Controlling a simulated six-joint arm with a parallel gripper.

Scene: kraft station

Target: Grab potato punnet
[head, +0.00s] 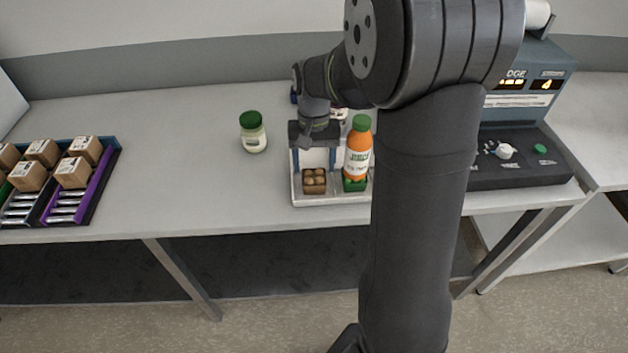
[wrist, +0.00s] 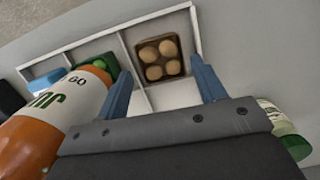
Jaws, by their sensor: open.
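The potato punnet (head: 314,182) is a small brown tray of several round tan potatoes. It sits in the front left compartment of a white divided tray (head: 331,201). In the wrist view the punnet (wrist: 160,58) lies ahead of my gripper, between the lines of its two fingers. My gripper (head: 314,158) is open, with blue fingers pointing down over the tray, behind the punnet in the head view. The wrist view shows the gripper (wrist: 162,88) empty, its fingertips apart from the punnet.
An orange juice bottle (head: 357,152) with a green cap stands close beside my gripper, by a green punnet (head: 355,184). A green-lidded jar (head: 254,136) stands to the left. A bin of boxes (head: 97,188) is far left and a scale (head: 520,165) right. Table between bin and jar is clear.

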